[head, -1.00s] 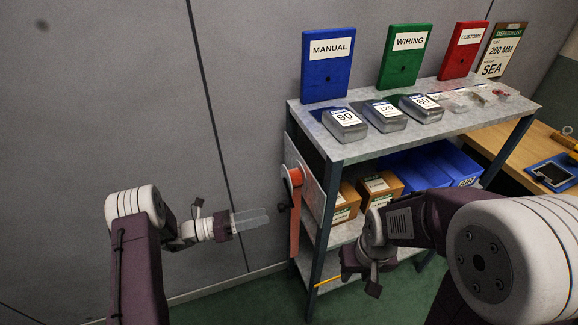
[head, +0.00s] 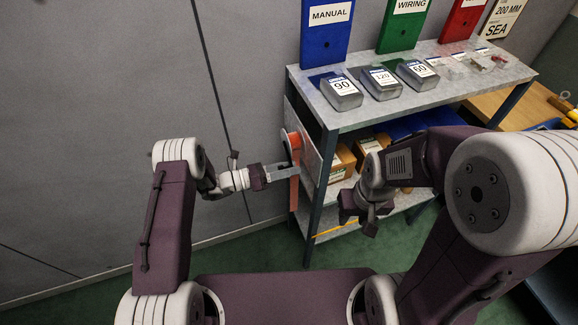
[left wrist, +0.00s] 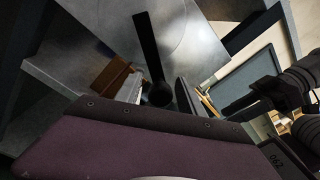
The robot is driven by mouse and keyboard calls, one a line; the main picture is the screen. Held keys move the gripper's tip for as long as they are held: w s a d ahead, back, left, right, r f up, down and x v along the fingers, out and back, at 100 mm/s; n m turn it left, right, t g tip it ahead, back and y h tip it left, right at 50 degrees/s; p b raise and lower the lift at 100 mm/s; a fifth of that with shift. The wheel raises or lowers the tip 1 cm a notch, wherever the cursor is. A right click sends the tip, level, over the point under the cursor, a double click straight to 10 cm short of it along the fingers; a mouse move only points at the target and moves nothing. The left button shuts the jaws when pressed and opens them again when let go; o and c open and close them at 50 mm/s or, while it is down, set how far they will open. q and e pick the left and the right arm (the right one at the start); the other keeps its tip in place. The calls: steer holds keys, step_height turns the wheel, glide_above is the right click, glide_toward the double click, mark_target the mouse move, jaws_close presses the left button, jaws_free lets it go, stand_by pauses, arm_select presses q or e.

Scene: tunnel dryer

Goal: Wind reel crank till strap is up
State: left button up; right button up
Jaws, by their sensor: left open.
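The orange-red reel (head: 296,139) is mounted on a grey plate at the left end of the shelf unit. Its orange-red strap (head: 294,197) hangs down below it. The dark crank (head: 287,148) shows at the reel's left side; in the left wrist view a black crank arm (left wrist: 149,45) ends in a round knob near the middle. My left gripper (head: 285,172) is open, its pale fingers reaching across in front of the strap, just below the crank. I cannot tell whether they touch it. My right gripper (head: 362,212) hangs before the shelves; its jaw opening is unclear.
The shelf unit (head: 430,104) holds grey boxes on top, with blue, green and red boards behind. Cartons (head: 342,158) and blue bins stand below. A wooden desk (head: 505,108) is at the right. The wall and floor left of the unit are clear.

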arm_select(q)
jaws_close()
steer(key=shift+r, duration=0.15)
stand_by(1.3)
